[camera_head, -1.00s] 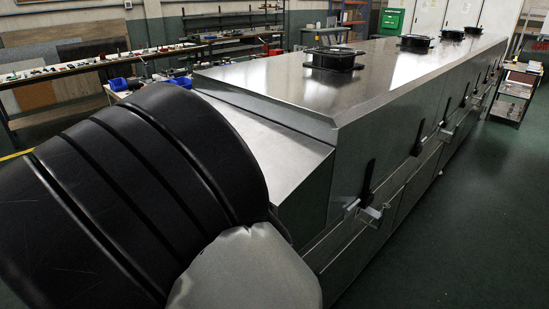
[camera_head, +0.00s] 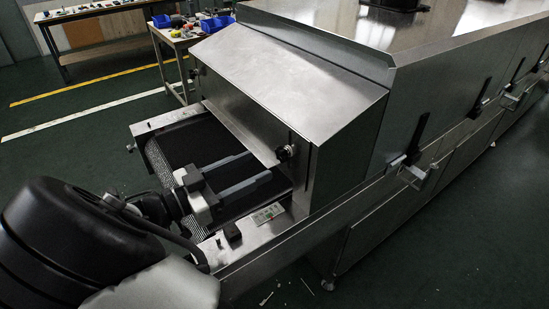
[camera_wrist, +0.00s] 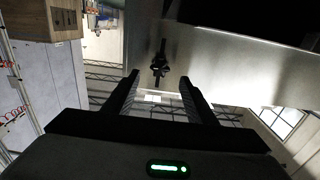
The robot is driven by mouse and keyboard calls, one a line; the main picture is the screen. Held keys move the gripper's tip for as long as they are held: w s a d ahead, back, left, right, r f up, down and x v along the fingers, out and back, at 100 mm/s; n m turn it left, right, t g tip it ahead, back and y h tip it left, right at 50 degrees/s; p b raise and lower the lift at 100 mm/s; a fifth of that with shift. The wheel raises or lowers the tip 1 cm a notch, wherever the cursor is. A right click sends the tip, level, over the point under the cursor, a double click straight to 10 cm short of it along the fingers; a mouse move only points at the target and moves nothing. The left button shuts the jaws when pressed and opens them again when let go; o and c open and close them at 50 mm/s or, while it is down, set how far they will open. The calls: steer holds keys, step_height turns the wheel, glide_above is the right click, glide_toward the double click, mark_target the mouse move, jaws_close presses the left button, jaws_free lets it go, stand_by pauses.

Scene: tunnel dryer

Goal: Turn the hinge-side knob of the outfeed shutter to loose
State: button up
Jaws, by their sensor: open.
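The tunnel dryer's sloped steel hood (camera_head: 290,80) ends above a dark mesh belt (camera_head: 190,145). A black knob (camera_head: 286,153) sits on the hood's near end face, by a dark vertical slot. A second knob (camera_head: 193,73) shows at the far end of that face. I cannot tell which is the hinge-side one. In the wrist view one knob (camera_wrist: 160,65) stands upright on a bright steel panel (camera_wrist: 215,65), just beyond the fingertips. My gripper (camera_head: 260,168) is open and empty over the belt, its fingers pointing toward the near knob, apart from it.
A steel side rail with a small black block (camera_head: 232,232) and a label (camera_head: 268,214) runs beside the belt. Black-handled latches (camera_head: 415,140) line the dryer's side. A workbench (camera_head: 185,35) with blue bins stands behind.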

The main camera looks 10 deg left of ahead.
mark_target(279, 156)
steer(key=x, duration=0.7)
steer(key=shift+s, duration=0.1)
steer(key=c, duration=1)
